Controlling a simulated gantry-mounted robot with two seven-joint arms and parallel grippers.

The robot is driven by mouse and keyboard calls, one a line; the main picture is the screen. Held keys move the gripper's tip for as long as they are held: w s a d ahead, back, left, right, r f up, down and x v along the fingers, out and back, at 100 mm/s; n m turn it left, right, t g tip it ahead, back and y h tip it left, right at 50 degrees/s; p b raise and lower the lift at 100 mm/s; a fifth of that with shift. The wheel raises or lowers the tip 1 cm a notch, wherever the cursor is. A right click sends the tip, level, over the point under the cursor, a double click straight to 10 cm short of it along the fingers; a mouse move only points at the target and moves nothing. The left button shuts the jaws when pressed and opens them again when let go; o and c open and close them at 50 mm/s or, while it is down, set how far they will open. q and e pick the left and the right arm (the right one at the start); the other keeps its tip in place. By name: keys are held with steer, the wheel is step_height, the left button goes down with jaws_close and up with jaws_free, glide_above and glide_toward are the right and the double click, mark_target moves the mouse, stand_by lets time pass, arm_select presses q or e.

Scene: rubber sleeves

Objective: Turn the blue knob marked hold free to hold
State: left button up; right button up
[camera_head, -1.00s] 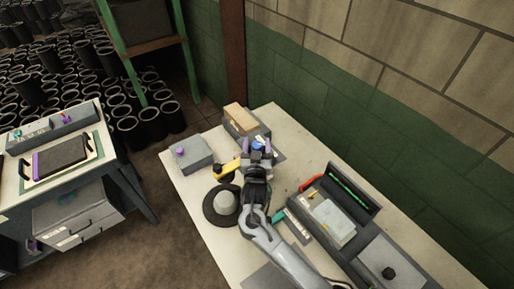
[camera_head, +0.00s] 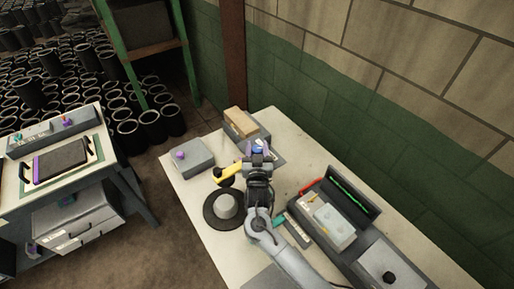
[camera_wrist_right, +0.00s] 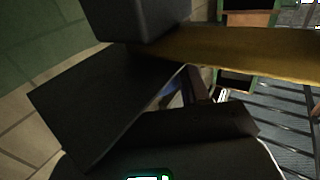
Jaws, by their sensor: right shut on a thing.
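The blue knob (camera_head: 259,149) is at the back of the table, on a grey unit that carries a tan block (camera_head: 239,122). My right gripper (camera_head: 257,151) is over the knob and shut on it, with its fingers on either side; they cover most of the knob. Any marking on it is too small to read. The right wrist view is mostly dark surfaces close up, and a brown bar (camera_wrist_right: 240,45) crosses its upper right. My left gripper is not in view.
Left of my right gripper are a yellow-handled tool (camera_head: 228,175), a round dark disc with a pale dome (camera_head: 227,206) and a grey box with a purple knob (camera_head: 193,158). A grey machine with a green-lit strip (camera_head: 349,196) stands to the right, near the wall.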

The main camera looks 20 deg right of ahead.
steer(key=n+y+p, duration=0.1)
steer(key=y, duration=0.1)
steer(key=n+y, duration=0.1)
steer(key=y, duration=0.1)
steer(key=shift+d+r+n+t+p, duration=0.1)
steer(key=shift+n+t+p, duration=0.3)
steer(key=n+y, duration=0.1)
steer(key=y, duration=0.2)
steer(key=shift+n, duration=0.4)
steer(key=n+y, duration=0.1)
steer(key=y, duration=0.1)
steer(key=shift+n+y, duration=0.3)
steer(key=shift+n, duration=0.1)
steer(key=n+g+y, duration=0.1)
steer(key=n+y, duration=0.1)
steer(key=y, duration=0.2)
steer(key=shift+f, duration=0.2)
steer(key=shift+n+g+y+b, duration=0.95)
steer(key=shift+n+y, duration=0.25)
steer(key=shift+y, duration=0.1)
steer(key=shift+n+g+y, duration=0.25)
steer(key=shift+n+y, duration=0.05)
steer(key=shift+y, duration=0.1)
steer(key=shift+r, duration=0.1)
